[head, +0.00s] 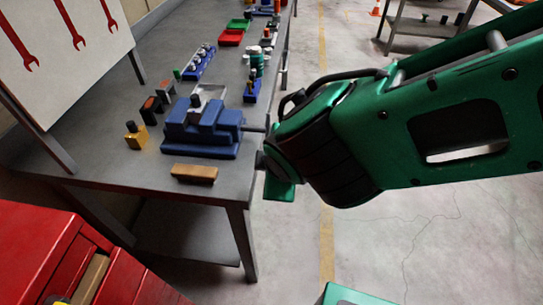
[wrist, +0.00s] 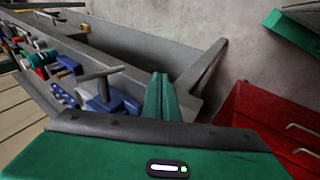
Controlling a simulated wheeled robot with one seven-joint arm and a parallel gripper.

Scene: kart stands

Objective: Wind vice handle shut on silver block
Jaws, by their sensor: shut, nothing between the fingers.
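The blue vice (head: 203,130) is on the grey bench near its front edge. A silver-grey piece (head: 212,91) shows at its top back; I cannot tell how it sits between the jaws. The vice screw (head: 254,129) sticks out to the right toward my arm, which hides its end. In the wrist view the vice (wrist: 106,103) is left of centre, with its grey bar-shaped handle (wrist: 95,75) in front. My gripper (wrist: 160,78) has its green fingers together and empty, to the right of the handle and apart from it in the picture.
A wooden block (head: 195,174) lies in front of the vice, and a yellow piece (head: 135,136) stands to its left. A blue holder (head: 199,66) and red tray (head: 231,38) are farther back. A red cabinet (head: 45,245) stands at lower left. The floor right of the bench is open.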

